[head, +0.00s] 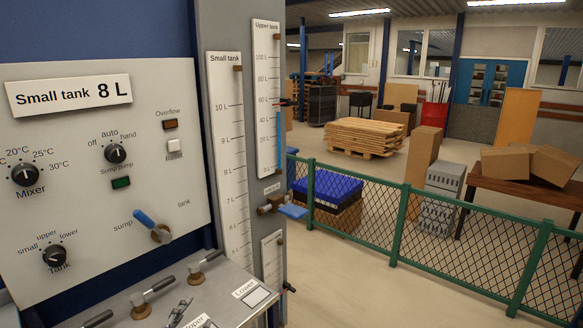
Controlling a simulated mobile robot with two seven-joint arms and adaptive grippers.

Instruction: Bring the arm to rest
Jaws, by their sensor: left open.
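The bench panel (120,210) carries a "Small tank 8 L" sign (68,95), mixer knob (25,174), sump pump knob (115,153), tank knob (55,256) and a blue-handled valve (158,232). My right gripper is not in view.
A green mesh fence (400,215) crosses the hall. Behind it stand a wood pallet stack (364,137) and boxes (505,163). The floor (345,285) before the fence is clear.

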